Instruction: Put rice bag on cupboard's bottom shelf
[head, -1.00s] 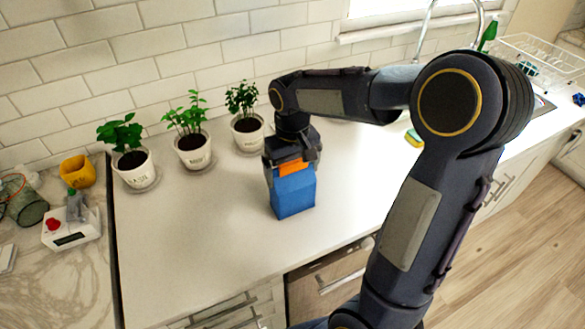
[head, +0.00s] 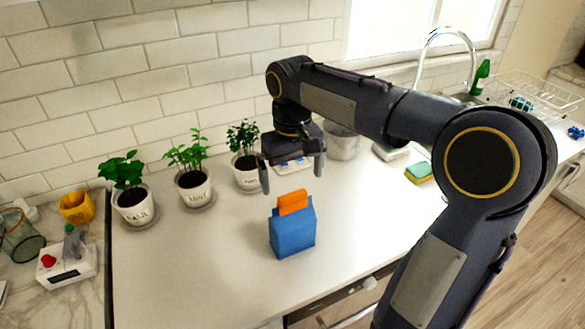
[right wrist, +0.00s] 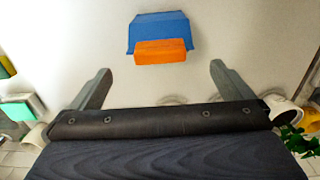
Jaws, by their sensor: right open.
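A blue bag with an orange clip on top, which looks like the rice bag (head: 292,233), stands upright on the white counter. It also shows in the right wrist view (right wrist: 160,28), ahead of the fingers, with its orange clip (right wrist: 163,51) toward me. My right gripper (head: 293,180) is open and empty, above and behind the bag and apart from it. Its two spread fingers also show in the right wrist view (right wrist: 158,85), with bare counter between them. My left gripper is not in view. No cupboard shelf can be made out.
Several potted herbs (head: 194,190) stand along the tiled wall at left. A joystick-like device (head: 68,260) is on the marble counter. The counter (head: 190,270) left of the bag is clear.

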